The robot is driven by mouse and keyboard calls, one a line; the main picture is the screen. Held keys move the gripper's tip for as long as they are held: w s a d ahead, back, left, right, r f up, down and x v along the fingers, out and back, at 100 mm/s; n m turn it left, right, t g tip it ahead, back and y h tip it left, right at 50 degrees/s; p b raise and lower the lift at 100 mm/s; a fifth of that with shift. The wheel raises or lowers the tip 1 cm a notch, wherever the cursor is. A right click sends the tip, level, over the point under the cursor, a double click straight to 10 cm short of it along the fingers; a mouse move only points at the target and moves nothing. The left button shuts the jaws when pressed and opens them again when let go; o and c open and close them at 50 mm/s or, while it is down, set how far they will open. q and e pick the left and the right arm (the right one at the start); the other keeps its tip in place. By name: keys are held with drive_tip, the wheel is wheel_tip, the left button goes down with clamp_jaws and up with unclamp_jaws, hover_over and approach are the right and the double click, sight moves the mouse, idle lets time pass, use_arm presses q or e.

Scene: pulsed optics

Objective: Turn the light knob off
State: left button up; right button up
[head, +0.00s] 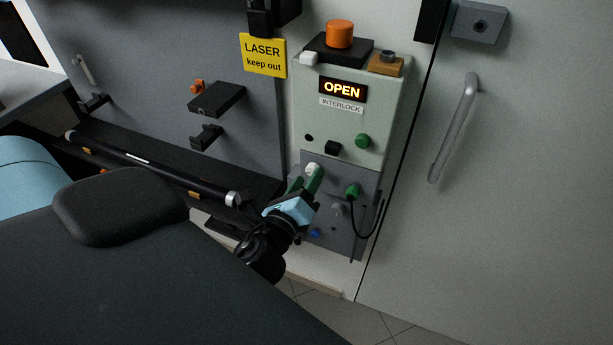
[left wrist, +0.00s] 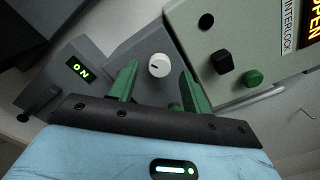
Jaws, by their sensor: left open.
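The light knob looks to be the small round white knob (head: 313,167) with a dark mark, on the grey lower panel (head: 366,168). In the left wrist view the white knob (left wrist: 159,65) shows ahead, between my open green fingers. My left gripper (head: 306,180) is in front of the grey panel, close to the knob; I see no contact. A small display (left wrist: 79,68) reading ON in green shows at the left in the left wrist view. My right gripper is not in view.
Above is a pale green interlock box (head: 345,122) whose display (head: 343,88) reads OPEN. A green plug (head: 352,190) with a looping black cable sits right of my gripper. A door handle (head: 455,128) is farther right. A black bar (head: 150,165) runs along the left.

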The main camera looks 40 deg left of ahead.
use_arm(q)
drive_tip(key=shift+w+a, duration=0.15)
drive_tip(key=shift+w, duration=0.5)
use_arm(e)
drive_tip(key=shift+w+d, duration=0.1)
use_arm(q)
drive_tip(key=c, duration=1)
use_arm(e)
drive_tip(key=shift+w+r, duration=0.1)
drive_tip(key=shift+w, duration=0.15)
